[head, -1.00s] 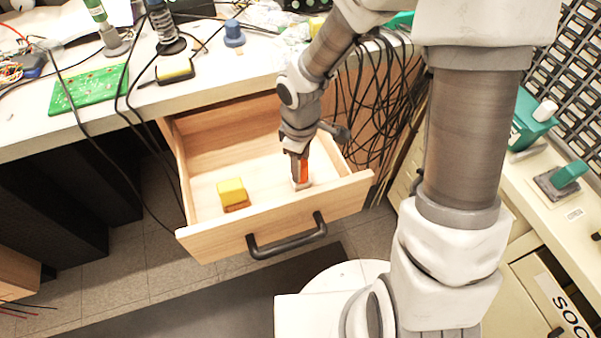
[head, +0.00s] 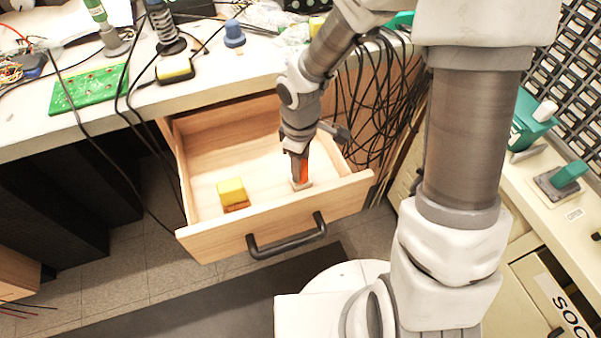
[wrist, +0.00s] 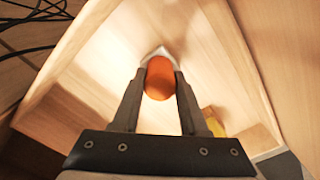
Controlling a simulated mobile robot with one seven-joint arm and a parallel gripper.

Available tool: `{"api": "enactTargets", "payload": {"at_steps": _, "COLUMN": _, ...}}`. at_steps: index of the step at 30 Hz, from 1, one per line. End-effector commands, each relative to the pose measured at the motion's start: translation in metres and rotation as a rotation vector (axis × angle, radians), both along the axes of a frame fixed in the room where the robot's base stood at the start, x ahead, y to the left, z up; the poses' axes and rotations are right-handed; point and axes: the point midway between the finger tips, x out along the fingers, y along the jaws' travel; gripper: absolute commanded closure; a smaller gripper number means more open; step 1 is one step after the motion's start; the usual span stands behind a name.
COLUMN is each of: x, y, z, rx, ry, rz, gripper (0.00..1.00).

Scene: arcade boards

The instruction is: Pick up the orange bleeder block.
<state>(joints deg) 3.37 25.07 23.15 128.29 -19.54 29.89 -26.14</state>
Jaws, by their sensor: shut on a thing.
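The orange bleeder block (head: 304,171) stands upright inside the open wooden drawer, near its front right corner. In the wrist view its rounded orange end (wrist: 159,78) shows between the two fingers, with a pale grey part beyond it. My gripper (head: 300,177) reaches down into the drawer and is shut on the block. It also shows in the wrist view (wrist: 158,92), with a finger on each side of the block. The block's foot is low, at or close to the drawer floor; I cannot tell whether it touches.
The drawer (head: 210,241) has wooden walls close around my gripper and a dark handle in front. A yellow block with a brown-orange base (head: 232,192) sits at its left. Black cables (head: 372,100) hang just right of the drawer. The bench above holds a green circuit board (head: 88,88).

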Motion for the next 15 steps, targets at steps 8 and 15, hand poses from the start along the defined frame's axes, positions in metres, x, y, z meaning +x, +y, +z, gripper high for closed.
{"api": "enactTargets", "payload": {"at_steps": 8, "x": 0.000, "y": 0.000, "z": 0.000, "rx": 0.000, "ry": 0.000, "rz": 0.000, "gripper": 1.00}}
{"api": "enactTargets", "payload": {"at_steps": 15, "x": 0.001, "y": 0.000, "z": 0.014, "rx": 0.000, "ry": -0.004, "rz": -0.003, "gripper": 1.00}}
